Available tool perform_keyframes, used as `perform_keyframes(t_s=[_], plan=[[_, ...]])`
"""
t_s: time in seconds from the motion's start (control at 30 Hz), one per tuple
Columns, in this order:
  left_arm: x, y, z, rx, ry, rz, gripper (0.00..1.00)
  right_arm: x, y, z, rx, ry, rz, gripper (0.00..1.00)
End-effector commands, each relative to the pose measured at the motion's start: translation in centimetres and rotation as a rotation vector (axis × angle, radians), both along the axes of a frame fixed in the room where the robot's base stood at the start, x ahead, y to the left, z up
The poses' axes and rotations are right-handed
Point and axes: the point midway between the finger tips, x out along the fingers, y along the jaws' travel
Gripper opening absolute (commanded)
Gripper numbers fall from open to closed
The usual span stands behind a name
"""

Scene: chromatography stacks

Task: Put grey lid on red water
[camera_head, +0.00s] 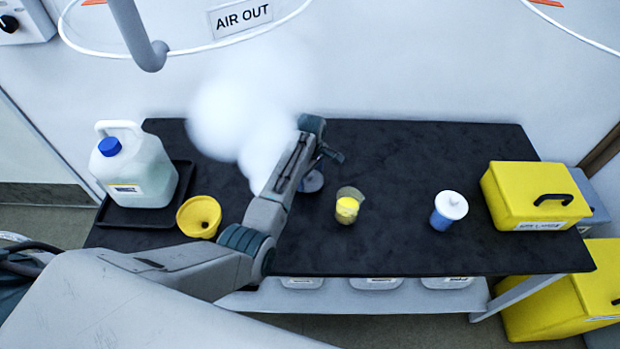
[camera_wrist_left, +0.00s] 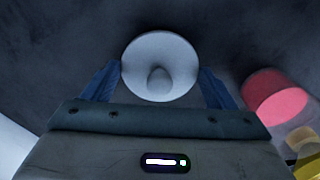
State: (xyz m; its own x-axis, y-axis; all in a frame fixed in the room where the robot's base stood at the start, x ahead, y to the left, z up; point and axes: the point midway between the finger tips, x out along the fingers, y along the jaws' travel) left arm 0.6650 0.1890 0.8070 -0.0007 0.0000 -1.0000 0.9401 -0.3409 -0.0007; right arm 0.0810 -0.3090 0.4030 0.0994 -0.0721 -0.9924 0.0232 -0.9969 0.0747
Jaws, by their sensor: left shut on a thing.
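The grey lid, round with a central knob, lies between the blue fingers of my left gripper (camera_wrist_left: 160,78) in the left wrist view. My left gripper is shut on the lid (camera_wrist_left: 158,52). In the head view the gripper (camera_head: 318,168) is over the black table, with the lid (camera_head: 312,183) partly showing beneath it. The red water (camera_wrist_left: 276,95) is a red cylinder to the right of the gripper in the wrist view, apart from the lid. In the head view my arm seems to hide the red water. My right gripper is not in view.
A beaker with yellow contents (camera_head: 347,209) stands right of my arm. A blue container with a white lid (camera_head: 449,208) and a yellow case (camera_head: 534,197) stand further right. White vapour (camera_head: 245,105) blurs part of the view.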

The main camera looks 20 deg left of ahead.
Motion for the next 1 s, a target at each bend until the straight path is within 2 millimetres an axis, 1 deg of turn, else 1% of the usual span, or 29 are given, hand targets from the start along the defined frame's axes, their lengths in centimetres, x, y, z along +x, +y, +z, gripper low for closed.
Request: perform_keyframes(t_s=[0.3,0.4,0.47,0.57,0.67,0.8,0.9,1.0], plan=[[0.1,0.0,6.1,0.000,-0.005,0.000,0.57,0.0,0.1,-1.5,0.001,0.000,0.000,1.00],[0.0,0.0,7.6,0.000,-0.003,0.000,0.57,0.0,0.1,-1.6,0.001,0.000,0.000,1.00],[-0.3,0.2,8.4,0.000,-0.002,0.001,0.57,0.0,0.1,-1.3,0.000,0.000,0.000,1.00],[-1.3,1.0,9.6,-0.002,0.001,0.005,0.57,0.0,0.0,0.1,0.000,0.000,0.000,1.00],[-3.2,2.3,10.7,-0.002,0.003,0.011,0.57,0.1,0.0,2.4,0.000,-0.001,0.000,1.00],[-6.5,4.3,12.3,-0.003,0.003,0.015,0.57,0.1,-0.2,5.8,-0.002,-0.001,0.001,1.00],[-8.8,5.5,13.3,-0.002,0.002,0.014,0.57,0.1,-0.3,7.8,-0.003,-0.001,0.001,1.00],[-10.8,6.4,14.2,-0.002,0.002,0.010,0.57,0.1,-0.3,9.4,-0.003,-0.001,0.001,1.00]])
